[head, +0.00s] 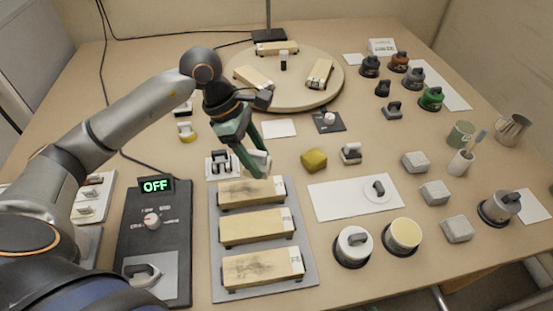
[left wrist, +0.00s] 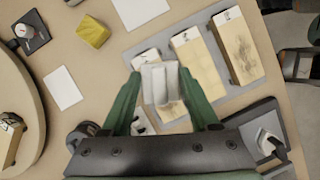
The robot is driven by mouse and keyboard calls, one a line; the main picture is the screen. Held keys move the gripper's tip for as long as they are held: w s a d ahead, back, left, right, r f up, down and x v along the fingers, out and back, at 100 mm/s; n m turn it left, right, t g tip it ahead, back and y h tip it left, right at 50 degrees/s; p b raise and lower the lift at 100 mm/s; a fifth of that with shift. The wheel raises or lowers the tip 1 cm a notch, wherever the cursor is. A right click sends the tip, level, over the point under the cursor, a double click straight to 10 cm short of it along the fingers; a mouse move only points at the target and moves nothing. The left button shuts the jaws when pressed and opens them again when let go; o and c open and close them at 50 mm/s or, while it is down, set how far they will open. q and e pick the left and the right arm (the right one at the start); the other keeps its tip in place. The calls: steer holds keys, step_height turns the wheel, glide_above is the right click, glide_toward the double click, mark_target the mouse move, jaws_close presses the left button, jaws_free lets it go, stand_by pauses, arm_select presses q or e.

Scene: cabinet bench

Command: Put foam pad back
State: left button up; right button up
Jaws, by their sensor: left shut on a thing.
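My left gripper (head: 254,168) is shut on a pale grey-white block (head: 263,160), which I take to be the foam pad. In the left wrist view the block (left wrist: 160,84) sits between the green fingertips of the gripper (left wrist: 164,100), with a ridge across its face. It is held above the bench, near the far end of a grey tray (head: 314,268) with wooden blocks (head: 255,226) in it. A white plate (head: 211,173) with dark-handled pieces lies just left of the gripper. The gripper partly hides the block. My right gripper is not in view.
A yellow sponge-like block (head: 314,160) lies right of the gripper. Grey blocks (head: 435,192) stand farther right. A round wooden board (head: 300,97) is at the back. A dark panel reading OFF (head: 152,225) is at the left. A white card (head: 330,200) lies mid-bench.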

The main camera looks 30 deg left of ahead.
arm_select(q)
steer(key=w+f, duration=0.2)
steer(key=w, duration=0.1)
steer(key=w+a+f, duration=0.1)
steer(key=w+f, duration=0.2)
steer(key=w, duration=0.1)
steer(key=w+f, duration=0.3)
steer(key=shift+w+a, duration=0.15)
steer(key=shift+a, duration=0.15)
steer(key=shift+w+f, duration=0.25)
steer(key=shift+f, duration=0.15)
steer(key=shift+f+b, duration=0.45)
steer(key=shift+f, duration=1.2)
steer(key=o, duration=0.9)
steer(key=shift+r, duration=0.1)
steer(key=shift+r+p, duration=0.35)
steer(key=shift+p, duration=0.1)
steer(key=v, duration=1.1)
steer(key=shift+a+r, duration=0.2)
steer(key=shift+r, duration=0.15)
